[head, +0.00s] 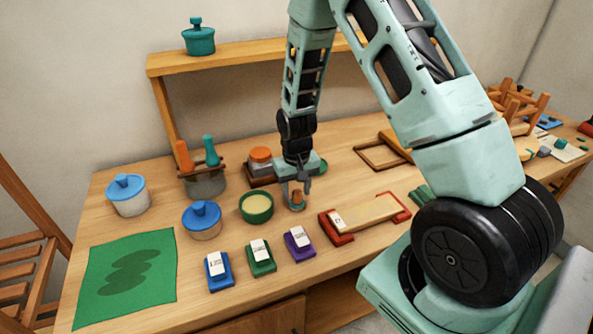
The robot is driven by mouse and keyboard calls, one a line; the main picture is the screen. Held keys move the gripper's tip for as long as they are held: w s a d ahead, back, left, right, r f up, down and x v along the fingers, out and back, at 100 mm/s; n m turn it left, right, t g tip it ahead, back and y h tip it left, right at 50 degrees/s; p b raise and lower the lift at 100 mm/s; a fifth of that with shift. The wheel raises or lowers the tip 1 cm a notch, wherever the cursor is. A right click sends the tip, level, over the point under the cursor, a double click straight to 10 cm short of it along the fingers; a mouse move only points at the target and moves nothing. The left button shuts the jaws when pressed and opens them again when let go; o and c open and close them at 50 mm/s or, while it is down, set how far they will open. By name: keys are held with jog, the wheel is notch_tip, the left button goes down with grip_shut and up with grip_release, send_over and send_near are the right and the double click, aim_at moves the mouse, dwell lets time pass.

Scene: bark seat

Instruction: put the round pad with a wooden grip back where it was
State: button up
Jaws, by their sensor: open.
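The round pad with a wooden grip (297,206) stands upright on the table, right of a green bowl with pale yellow contents (257,208). It has a greyish round base and a brown-orange grip. My gripper (297,188) points down directly over it, open, with its fingers at about the height of the grip. Whether the fingers touch the grip is too small to tell.
Three small blocks with white labels, blue (218,270), green (260,257) and purple (299,243), lie in front. A red-ended holder with a pale board (364,217) is close on the right. Blue-lidded pots (202,220) and a green cloth (125,275) are left.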

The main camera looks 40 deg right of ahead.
aim_at(296, 191)
notch_tip(296, 191, up, 10)
jog(key=b, duration=0.2)
jog(key=s+a+r+n, duration=0.2)
jog(key=s+a+r, duration=0.1)
jog(key=a, duration=0.4)
jog(key=s+a+r+n, duration=0.2)
jog(key=s+a, duration=0.1)
jog(key=a, duration=0.4)
jog(key=s+a+r+n, duration=0.2)
jog(key=s+a, duration=0.3)
jog(key=s, duration=0.4)
jog(key=s+a+r+n, duration=0.2)
jog(key=s+a+n, duration=0.3)
jog(key=s, duration=0.4)
jog(key=shift+s+a+y, duration=0.2)
jog(key=shift+a+y, duration=0.05)
jog(key=shift+y, duration=0.05)
